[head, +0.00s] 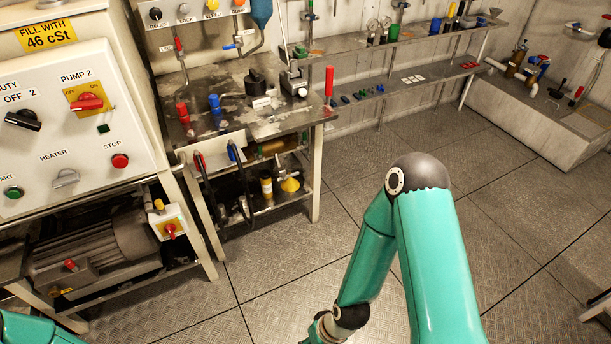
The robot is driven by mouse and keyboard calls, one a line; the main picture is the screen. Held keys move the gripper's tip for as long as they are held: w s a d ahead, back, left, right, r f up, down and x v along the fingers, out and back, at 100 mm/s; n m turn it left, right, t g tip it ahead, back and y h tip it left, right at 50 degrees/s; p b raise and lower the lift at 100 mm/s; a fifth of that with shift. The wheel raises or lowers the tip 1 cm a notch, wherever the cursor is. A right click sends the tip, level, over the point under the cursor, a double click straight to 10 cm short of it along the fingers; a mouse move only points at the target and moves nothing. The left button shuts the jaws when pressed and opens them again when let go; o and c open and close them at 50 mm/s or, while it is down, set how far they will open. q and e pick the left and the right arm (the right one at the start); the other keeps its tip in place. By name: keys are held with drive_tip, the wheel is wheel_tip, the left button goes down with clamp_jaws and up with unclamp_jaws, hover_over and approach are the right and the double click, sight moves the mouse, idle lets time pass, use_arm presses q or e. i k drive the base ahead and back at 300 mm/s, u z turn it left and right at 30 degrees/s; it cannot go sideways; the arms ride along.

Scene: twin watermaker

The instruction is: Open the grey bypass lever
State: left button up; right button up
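I cannot pick out a grey bypass lever with certainty in the head view; no readable label says bypass. A grey rotary handle (65,178) sits under the word HEATER on the pale control panel (125,195) at the left. My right arm, teal, rises at the lower middle and bends down to a wrist at the bottom edge; its gripper is out of frame. Only a small teal part of my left arm shows in the bottom left corner, and its gripper is out of frame too.
A metal workbench (225,125) with red and blue fittings stands beside the panel, an upright red handle (329,85) at its right end. A motor (95,250) sits below the panel. A concrete plinth (540,120) is at the far right. The plated floor (300,270) between is mostly clear.

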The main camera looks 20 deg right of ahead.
sight(284, 177)
drive_tip(key=u, duration=0.05)
drive_tip(key=i, duration=1)
drive_tip(key=z, duration=0.05)
